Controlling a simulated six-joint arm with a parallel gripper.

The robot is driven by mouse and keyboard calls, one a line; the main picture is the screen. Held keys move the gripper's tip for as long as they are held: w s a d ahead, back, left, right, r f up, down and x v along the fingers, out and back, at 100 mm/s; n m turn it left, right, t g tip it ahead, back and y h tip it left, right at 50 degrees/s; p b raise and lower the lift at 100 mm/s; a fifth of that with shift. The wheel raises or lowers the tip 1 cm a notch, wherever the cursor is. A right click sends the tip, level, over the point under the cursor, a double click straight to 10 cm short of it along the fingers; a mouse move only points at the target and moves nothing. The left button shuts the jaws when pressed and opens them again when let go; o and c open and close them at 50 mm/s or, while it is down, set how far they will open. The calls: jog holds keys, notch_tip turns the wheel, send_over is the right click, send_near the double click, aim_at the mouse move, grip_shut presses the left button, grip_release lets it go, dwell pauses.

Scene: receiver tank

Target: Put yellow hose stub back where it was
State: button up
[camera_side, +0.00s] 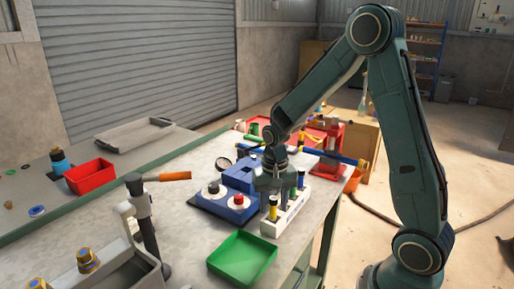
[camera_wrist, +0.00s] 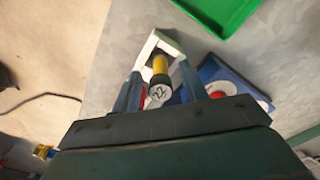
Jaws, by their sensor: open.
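The yellow hose stub (camera_side: 272,210) stands upright in the front end of a white rack (camera_side: 270,229), with a dark lower part and a pale end on top. In the wrist view the yellow stub (camera_wrist: 160,65) shows its round, marked end toward the camera. My gripper (camera_side: 281,190) is low over the rack, close behind the stub. In the wrist view its two fingers (camera_wrist: 160,80) are apart, one on each side of the stub. I cannot tell whether either finger touches it. The white rack (camera_wrist: 150,45) is partly hidden by the gripper there.
Other stubs, including a green one (camera_side: 293,193), stand farther back in the rack. A blue fixture (camera_side: 213,205) with red and dark knobs is just left. A green tray (camera_side: 242,258) lies in front.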

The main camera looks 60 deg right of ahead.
notch_tip(320, 180, up, 12)
dwell(0.6)
dwell(0.5)
jog(key=s+a+r+n+t, duration=0.2)
jog(key=s+a+r+n, duration=0.1)
jog(key=s, duration=0.5)
jog(key=s+a+r+n+t, duration=0.3)
jog(key=s+a+r+n, duration=0.1)
jog(key=s, duration=0.5)
jog(key=shift+a+n+t, duration=0.3)
jog(key=shift+a+n, duration=0.35)
jog(key=shift+n, duration=0.35)
